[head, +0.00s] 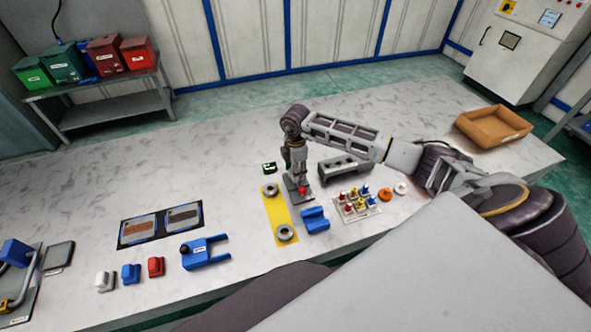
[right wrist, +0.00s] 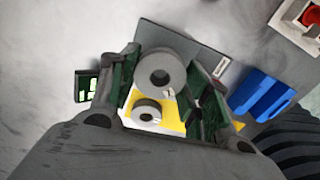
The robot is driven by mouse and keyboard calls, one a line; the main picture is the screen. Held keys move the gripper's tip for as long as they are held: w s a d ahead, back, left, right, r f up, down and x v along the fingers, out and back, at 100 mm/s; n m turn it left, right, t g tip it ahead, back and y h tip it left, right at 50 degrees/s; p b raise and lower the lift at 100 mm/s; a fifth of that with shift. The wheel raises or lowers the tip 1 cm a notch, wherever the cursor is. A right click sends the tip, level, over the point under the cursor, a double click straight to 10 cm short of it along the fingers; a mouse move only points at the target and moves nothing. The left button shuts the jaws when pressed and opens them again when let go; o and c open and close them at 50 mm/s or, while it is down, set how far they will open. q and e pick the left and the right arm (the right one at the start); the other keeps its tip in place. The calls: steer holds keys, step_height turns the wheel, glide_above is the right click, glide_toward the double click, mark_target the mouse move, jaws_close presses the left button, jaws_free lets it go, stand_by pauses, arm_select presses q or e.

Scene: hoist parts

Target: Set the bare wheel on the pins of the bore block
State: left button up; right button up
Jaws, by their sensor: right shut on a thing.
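My right gripper (head: 299,184) points down over a dark grey plate (right wrist: 188,42) with a small white label, beside the yellow strip. In the right wrist view its two dark green fingers (right wrist: 163,92) are shut on a grey wheel (right wrist: 161,58) with a round centre hole. The wheel is hidden in the head view. A red piece (head: 302,191) shows beside the fingertips. A long grey block (head: 345,169) with recesses lies behind and right of the gripper; I cannot tell whether it is the bore block, and no pins can be made out. My left gripper is not in view.
The yellow strip (head: 277,213) carries two grey rings (head: 270,188) (head: 286,233). The table's back left is clear.

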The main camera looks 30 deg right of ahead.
steer(key=shift+f+b, duration=0.6)
steer(key=shift+f, duration=0.45)
stand_by(1.4)
steer(key=o, duration=1.4)
steer(key=shift+r, duration=0.15)
steer(key=shift+r+p, duration=2.5)
steer(key=shift+r, duration=0.85)
steer(key=shift+s+f, duration=0.1)
